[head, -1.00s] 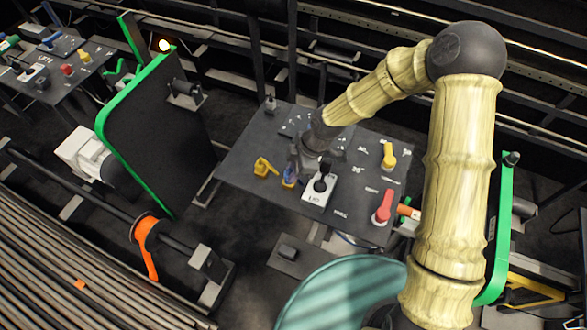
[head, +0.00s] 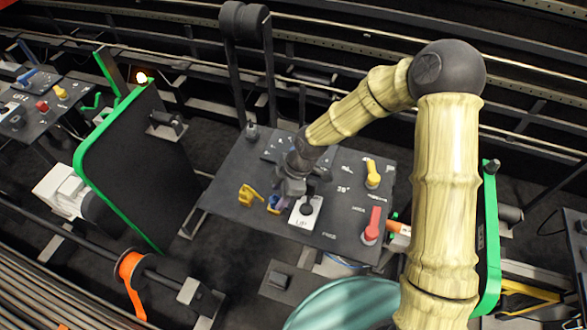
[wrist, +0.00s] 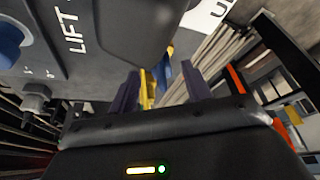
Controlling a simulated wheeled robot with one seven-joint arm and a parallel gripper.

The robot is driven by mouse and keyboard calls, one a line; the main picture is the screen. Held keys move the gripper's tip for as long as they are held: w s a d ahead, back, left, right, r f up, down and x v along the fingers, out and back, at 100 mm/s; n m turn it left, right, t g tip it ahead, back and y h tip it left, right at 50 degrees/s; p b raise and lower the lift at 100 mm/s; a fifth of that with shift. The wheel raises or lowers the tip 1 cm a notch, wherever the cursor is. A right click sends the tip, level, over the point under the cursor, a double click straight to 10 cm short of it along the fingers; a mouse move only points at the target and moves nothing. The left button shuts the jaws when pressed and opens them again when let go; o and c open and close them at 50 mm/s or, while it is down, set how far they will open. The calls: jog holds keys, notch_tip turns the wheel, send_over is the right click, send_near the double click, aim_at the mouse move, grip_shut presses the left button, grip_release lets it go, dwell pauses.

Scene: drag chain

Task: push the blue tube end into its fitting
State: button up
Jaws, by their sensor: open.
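A small blue piece (head: 273,204) sits on the dark control panel (head: 232,181), between a yellow handle (head: 249,195) and the white LIFT plate (head: 303,217). I cannot tell whether it is the tube end or its fitting. My gripper (head: 281,200) is open and low over the panel, close beside this blue piece. In the wrist view my two purple fingers (wrist: 160,72) are apart. A blue part (wrist: 165,66) and a yellow part (wrist: 148,88) show between them. Contact with the fingers cannot be told, and no clear tube is visible.
A yellow knob (head: 373,172) and a red lever (head: 372,225) stand on the panel's right side. A green-edged dark board (head: 135,165) stands to the left. Dark rails run behind. A blue round knob (wrist: 10,42) shows at the wrist view's left edge.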

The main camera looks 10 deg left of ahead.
jog(key=b+v, duration=0.2)
jog(key=v, duration=1.4)
jog(key=shift+s+f, duration=0.1)
jog(key=s+d+f+m+t+h+b, duration=0.1)
jog(key=s+d+f+m+t+h, duration=0.1)
jog(key=d+m, duration=0.9)
jog(key=s+d+f+m+t+h+b, duration=0.2)
jog(key=s+d+m, duration=0.3)
jog(key=d+m, duration=0.7)
jog(key=shift+d+f+t, duration=0.25)
jog(key=shift+d+t, duration=0.05)
jog(key=shift+d, duration=0.8)
